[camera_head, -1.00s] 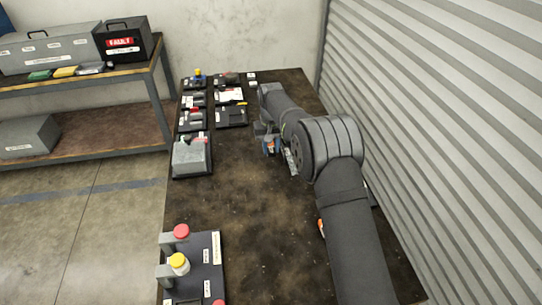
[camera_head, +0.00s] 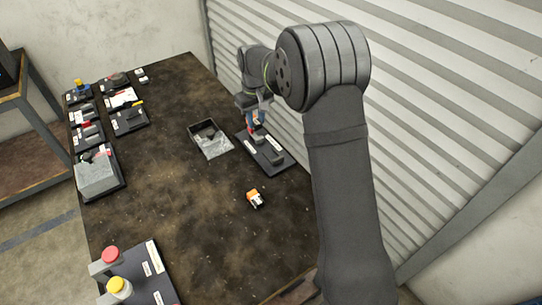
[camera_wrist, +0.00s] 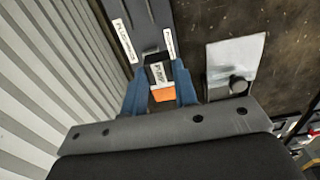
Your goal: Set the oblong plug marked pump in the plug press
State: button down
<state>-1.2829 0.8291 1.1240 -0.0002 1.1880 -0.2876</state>
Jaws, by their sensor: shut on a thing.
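My gripper (camera_head: 254,121) is shut on an oblong plug (camera_wrist: 161,92), which has an orange end and a dark body. A white label on the plug faces the wrist camera, but its word is too small to read surely. The blue fingers (camera_wrist: 160,87) hold it from both sides. The plug press (camera_head: 272,156) is a dark base with white labels and grey raised parts by the right wall. My gripper is at its far end, and the press (camera_wrist: 150,38) also lies beneath and ahead of the plug in the wrist view. Whether the plug touches the press is hidden.
A second orange and white plug (camera_head: 255,199) lies loose on the table. A dark open tray (camera_head: 211,143) stands left of the press. Several dark fixtures line the table's left side, with a coloured-cap stand (camera_head: 137,276) in front. The corrugated wall (camera_head: 440,130) is close on the right.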

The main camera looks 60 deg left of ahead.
jog(key=w+d, duration=0.9)
jog(key=d, duration=0.6)
jog(key=s+a+f, duration=0.2)
jog(key=a, duration=0.1)
jog(key=s+a+f, duration=0.4)
jog(key=a, duration=0.1)
jog(key=shift+s+a+f, duration=0.2)
jog(key=shift+a, duration=0.15)
jog(key=shift+a+f, duration=0.1)
jog(key=shift+f, duration=2)
jog(key=shift+f, duration=0.1)
